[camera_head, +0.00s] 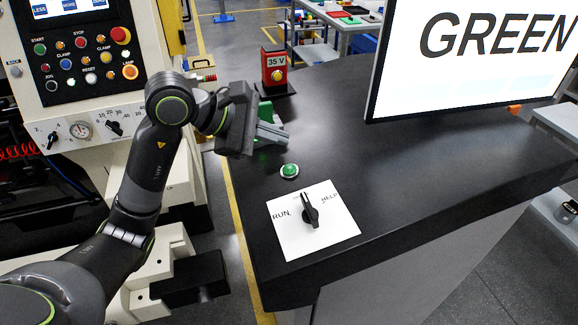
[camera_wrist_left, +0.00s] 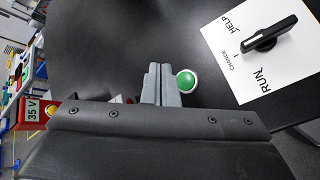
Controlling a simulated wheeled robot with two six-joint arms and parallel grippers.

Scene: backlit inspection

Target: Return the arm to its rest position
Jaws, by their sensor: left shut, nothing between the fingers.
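My left arm comes in from the left in the head view. Its gripper (camera_head: 272,132) is over the black table, shut and empty. In the left wrist view the grey fingers (camera_wrist_left: 161,84) are together with nothing between them. A round green button (camera_head: 289,170) sits on the table in front of the gripper; in the left wrist view the button (camera_wrist_left: 187,81) appears right beside the fingers. I cannot tell the gap between them. My right gripper is not in view.
A white plate with a black knob (camera_head: 310,212) lies near the table's front edge. A red 35 V box (camera_head: 274,68) stands behind the gripper. A screen (camera_head: 470,55) reading GREEN stands at the right. A control panel (camera_head: 85,60) is at the left. The table's middle (camera_head: 400,150) is clear.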

